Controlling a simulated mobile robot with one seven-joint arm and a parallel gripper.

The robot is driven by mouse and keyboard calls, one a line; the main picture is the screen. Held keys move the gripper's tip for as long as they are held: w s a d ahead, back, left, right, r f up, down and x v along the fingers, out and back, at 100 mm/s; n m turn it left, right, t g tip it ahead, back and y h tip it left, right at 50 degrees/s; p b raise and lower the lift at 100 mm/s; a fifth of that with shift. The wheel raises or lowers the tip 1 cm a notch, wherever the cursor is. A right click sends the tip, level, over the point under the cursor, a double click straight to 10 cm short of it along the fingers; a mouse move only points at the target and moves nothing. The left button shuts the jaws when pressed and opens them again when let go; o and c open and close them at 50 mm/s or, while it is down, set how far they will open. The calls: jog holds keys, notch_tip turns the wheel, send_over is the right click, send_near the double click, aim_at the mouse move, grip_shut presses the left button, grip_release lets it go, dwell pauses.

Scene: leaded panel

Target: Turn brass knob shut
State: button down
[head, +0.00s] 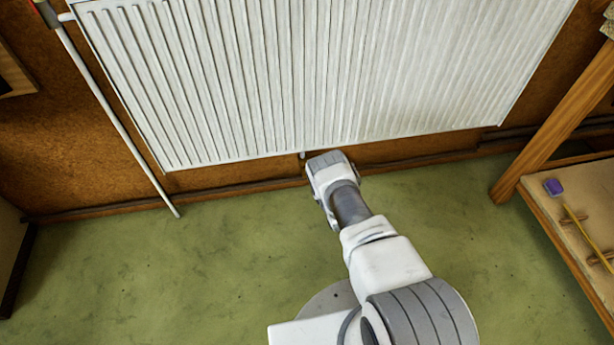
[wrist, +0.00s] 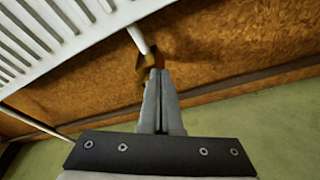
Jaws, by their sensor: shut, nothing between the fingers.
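A brass-coloured fitting (wrist: 144,63), which looks like the knob, sits at the lower end of a short white pipe (wrist: 138,38) under the radiator in the wrist view. An orange-brown patch shows at its right side. My gripper (wrist: 160,73) is shut, its two fingers together and empty. Its tips overlap the fitting's lower right part in the picture; I cannot tell whether they touch it. In the head view my arm (head: 350,205) reaches to just below the radiator's bottom edge, and the fitting and my fingers are hidden.
The white ribbed radiator (head: 290,75) hangs just above my wrist on a brown wall. A thin white pipe (head: 118,120) runs down at its left. A wooden bench (head: 545,225) stands at the right, with a purple-headed tool (head: 553,187). The green floor (head: 130,265) at left is clear.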

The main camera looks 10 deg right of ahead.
jog(key=s+p, duration=0.2)
jog(key=s, duration=0.4)
jog(key=shift+p, duration=0.3)
jog(key=shift+s+d, duration=0.1)
